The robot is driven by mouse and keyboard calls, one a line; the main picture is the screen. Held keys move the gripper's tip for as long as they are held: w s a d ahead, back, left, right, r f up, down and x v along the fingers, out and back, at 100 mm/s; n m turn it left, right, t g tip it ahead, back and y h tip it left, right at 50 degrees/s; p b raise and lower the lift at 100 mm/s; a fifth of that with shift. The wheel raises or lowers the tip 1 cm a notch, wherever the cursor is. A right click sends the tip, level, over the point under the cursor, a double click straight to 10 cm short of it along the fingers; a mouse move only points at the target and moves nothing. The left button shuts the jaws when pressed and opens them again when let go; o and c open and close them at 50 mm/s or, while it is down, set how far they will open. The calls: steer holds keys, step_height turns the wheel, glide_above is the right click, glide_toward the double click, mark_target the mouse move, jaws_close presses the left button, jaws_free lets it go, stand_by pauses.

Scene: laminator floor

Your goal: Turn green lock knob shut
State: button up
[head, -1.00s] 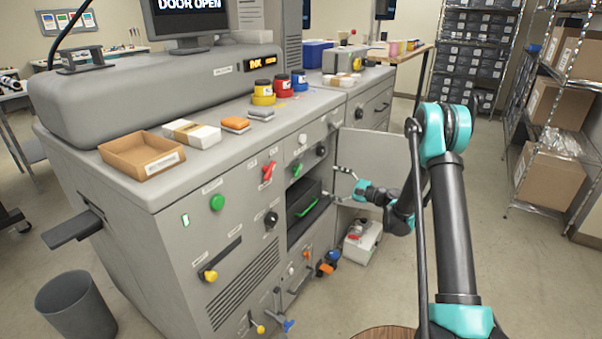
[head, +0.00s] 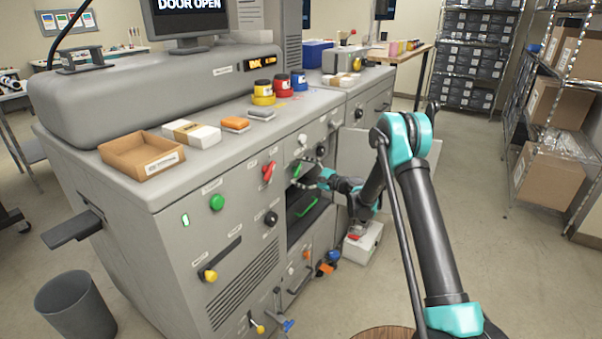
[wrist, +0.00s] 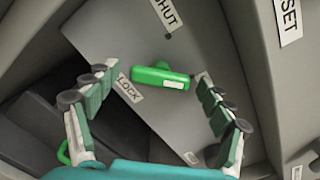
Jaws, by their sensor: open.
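The green lock knob (wrist: 160,77) is a short bar on a grey panel in the wrist view. Its bar lies roughly crosswise in that picture. A LOCK label (wrist: 129,91) is just below its left end, and a SHUT label (wrist: 166,13) is above it. My gripper (wrist: 154,75) is open, with one finger on each side of the knob and a visible gap at both sides. In the head view my gripper (head: 308,172) is at the machine front, above the open bay, and partly hides the knob.
A black drawer with a green handle (head: 306,207) sits in the open bay below. A red knob (head: 268,171) and another green knob (head: 217,202) are to the left. An open door (head: 357,150) stands behind my arm. A white box (head: 363,243) is on the floor.

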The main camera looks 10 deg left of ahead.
steer(key=shift+c, duration=0.6)
steer(key=c, duration=1)
steer(key=shift+c, duration=0.2)
steer(key=shift+n, duration=9)
